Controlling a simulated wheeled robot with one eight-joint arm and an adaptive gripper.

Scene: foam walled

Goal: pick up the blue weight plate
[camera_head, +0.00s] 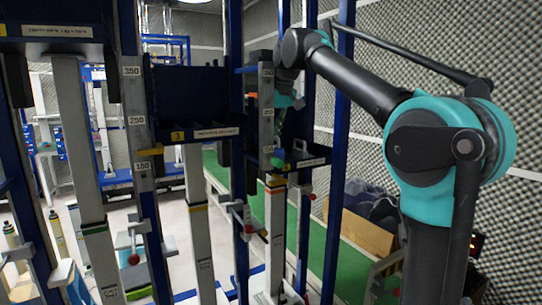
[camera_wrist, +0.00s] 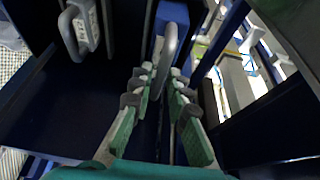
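In the wrist view, a blue block-like piece (camera_wrist: 172,14) with a curved grey handle, apparently the blue weight plate, is at the top centre. Its handle comes down toward my gripper (camera_wrist: 161,72). My gripper's green fingers with grey pads are apart, and the handle's lower part shows in or just behind the gap; I cannot tell whether they touch it. I cannot make out the blue plate there.
In the head view, numbered grey uprights (camera_head: 137,120) and blue posts (camera_head: 341,160) crowd my arm. A green floor strip (camera_head: 350,265) runs behind.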

